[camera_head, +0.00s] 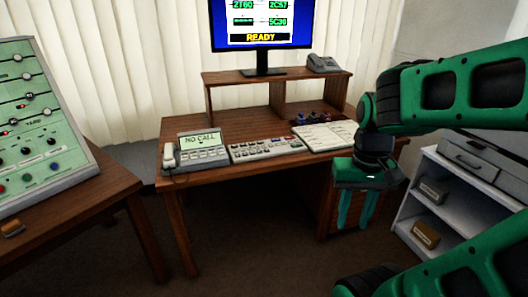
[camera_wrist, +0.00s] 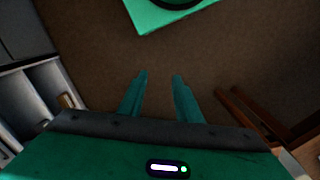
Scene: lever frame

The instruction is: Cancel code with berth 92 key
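A grey key panel (camera_head: 268,148) with rows of small keys lies on the wooden desk (camera_head: 215,190). Its key labels are too small to read, so I cannot tell which key is berth 92. My gripper (camera_head: 355,222) hangs pointing down in front of the desk's right part, away from the panel. Its fingers are apart and empty, and they also show in the wrist view (camera_wrist: 159,78).
A green control board (camera_head: 38,125) stands on the left table. A shelf unit (camera_head: 462,195) with boxes is at the right. Floor before the desk is clear.

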